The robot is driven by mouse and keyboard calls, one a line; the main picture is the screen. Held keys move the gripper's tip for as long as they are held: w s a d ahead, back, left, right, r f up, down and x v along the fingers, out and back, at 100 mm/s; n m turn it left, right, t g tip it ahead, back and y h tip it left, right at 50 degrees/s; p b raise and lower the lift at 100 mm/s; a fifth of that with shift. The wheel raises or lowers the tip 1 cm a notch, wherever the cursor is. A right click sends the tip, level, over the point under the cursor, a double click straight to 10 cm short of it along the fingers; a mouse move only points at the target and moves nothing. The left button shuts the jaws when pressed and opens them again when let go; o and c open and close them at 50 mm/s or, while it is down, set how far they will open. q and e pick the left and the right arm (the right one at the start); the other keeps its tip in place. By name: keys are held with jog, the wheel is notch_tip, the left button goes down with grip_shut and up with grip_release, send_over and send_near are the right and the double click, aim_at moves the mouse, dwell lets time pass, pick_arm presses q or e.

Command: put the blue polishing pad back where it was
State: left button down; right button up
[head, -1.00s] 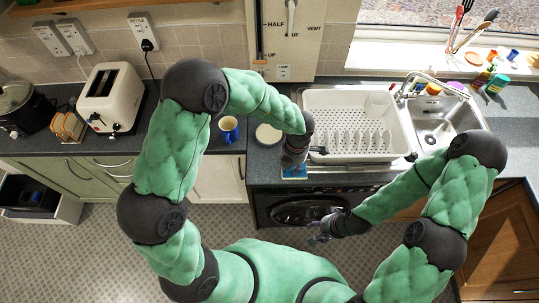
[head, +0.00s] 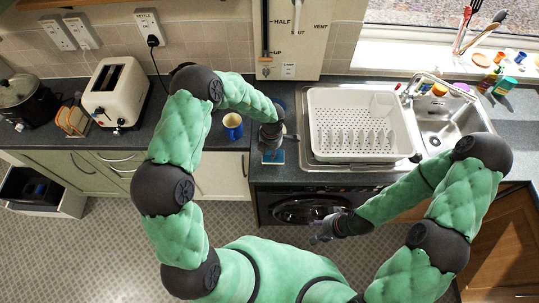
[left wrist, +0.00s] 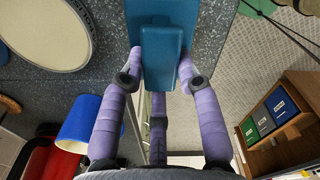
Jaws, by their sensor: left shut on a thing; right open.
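The blue polishing pad (left wrist: 165,58) shows in the left wrist view between the purple fingers of my left gripper (left wrist: 158,80), which is shut on it. In the head view the pad (head: 273,157) peeks out below my left gripper (head: 270,142), over the dark counter's front edge, left of the sink. Whether it touches the counter I cannot tell. My right gripper (head: 325,229) is open and empty, low in front of the washing machine.
A blue mug (head: 232,127) stands on the counter left of my left gripper. A round pale-topped thing (left wrist: 42,30) lies close by in the left wrist view. A white dish rack (head: 360,125) stands to the right. A toaster (head: 115,92) is further left.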

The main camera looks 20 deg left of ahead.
aim_at(270, 153)
pick_arm(q)
notch_tip(270, 153, down, 3)
jog(key=shift+w+a+f, duration=0.1)
jog(key=shift+f, duration=0.05)
jog(key=c, duration=0.9)
grip_release()
